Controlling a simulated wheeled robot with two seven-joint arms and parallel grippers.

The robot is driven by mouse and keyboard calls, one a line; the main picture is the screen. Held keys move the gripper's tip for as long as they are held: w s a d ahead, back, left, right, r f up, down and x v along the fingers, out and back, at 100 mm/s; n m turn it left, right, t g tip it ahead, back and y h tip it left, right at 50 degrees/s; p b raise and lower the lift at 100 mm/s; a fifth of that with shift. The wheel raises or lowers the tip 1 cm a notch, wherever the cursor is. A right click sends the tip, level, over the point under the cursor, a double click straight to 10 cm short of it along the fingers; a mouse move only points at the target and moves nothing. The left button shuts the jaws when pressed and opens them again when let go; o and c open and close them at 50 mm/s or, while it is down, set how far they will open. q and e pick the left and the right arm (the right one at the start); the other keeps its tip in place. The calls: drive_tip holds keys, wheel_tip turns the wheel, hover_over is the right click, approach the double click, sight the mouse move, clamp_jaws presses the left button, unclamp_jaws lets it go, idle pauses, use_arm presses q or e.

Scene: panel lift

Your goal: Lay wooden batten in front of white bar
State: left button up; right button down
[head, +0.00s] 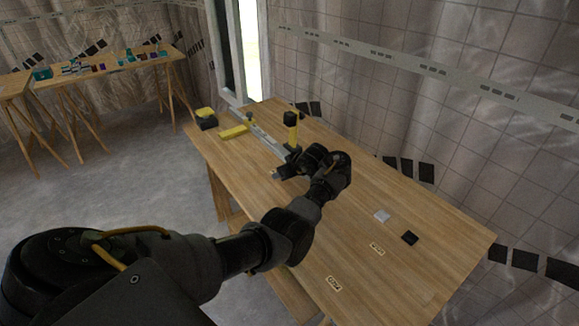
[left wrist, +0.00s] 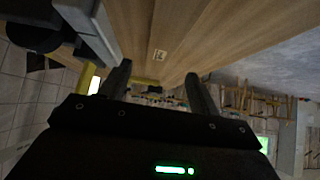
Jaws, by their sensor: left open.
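The white bar (head: 266,143) lies along the far part of the wooden table, near its wall side. It also shows at the upper left of the left wrist view (left wrist: 88,24). I cannot tell a wooden batten apart from the wood-coloured tabletop in either view. My left gripper (head: 277,174) is over the table beside the near end of the bar. In the left wrist view its two fingers (left wrist: 157,76) are spread, with no held thing visible between them. My right gripper is in neither view.
A yellow block (head: 233,131) and a yellow-black item (head: 206,118) sit at the table's far end. A yellow-topped upright clamp (head: 291,128) stands by the bar.

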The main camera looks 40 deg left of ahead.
use_arm(q)
drive_tip(key=p+v, duration=0.1)
drive_tip(key=v, duration=0.2)
drive_tip(key=shift+a+r+p, duration=0.1)
drive_tip(key=shift+p, duration=0.2)
drive_tip(key=shift+s+d+r+p, duration=0.15)
drive_tip(key=shift+d+r+p, duration=0.15)
drive_tip(key=shift+d, duration=0.1)
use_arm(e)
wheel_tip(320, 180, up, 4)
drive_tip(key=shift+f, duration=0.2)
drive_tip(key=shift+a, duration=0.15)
use_arm(q)
drive_tip(key=shift+s+a, duration=0.1)
